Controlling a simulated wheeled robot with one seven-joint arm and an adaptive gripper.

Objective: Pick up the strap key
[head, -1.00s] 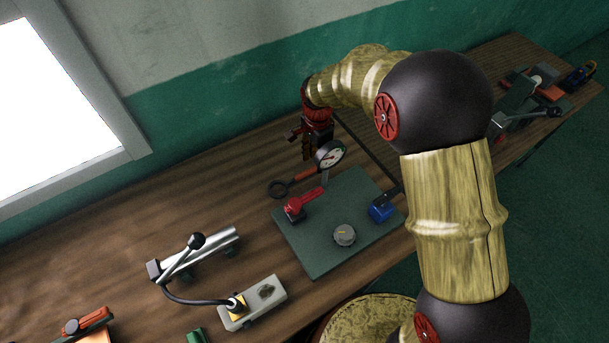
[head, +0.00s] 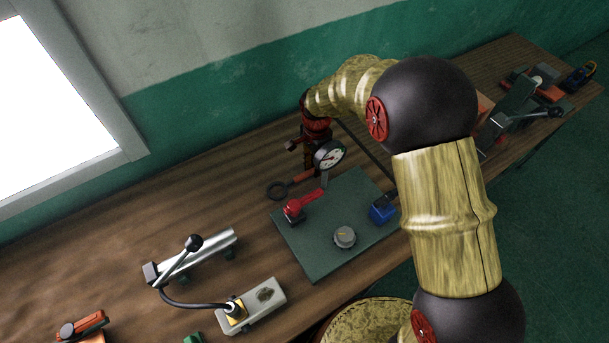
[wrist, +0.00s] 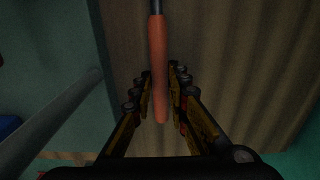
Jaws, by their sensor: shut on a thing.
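The strap key has an orange handle (head: 303,176) and a dark ring (head: 277,190). It lies on the wooden bench behind the green panel in the head view, ring to the left. My gripper (head: 310,168) is down at the handle, partly hidden behind the round gauge. In the wrist view the orange handle (wrist: 160,70) runs between the two fingers of my gripper (wrist: 160,97), which are shut on it. The ring is not visible in the wrist view. I cannot tell any gap between the key and the bench.
The white-faced gauge (head: 330,154) stands close in front of my gripper. The green panel (head: 320,258) carries a red lever (head: 305,201), a grey knob (head: 344,237) and a blue block (head: 382,213). A metal lever device (head: 195,258) stands at left. Bare bench lies left of the ring.

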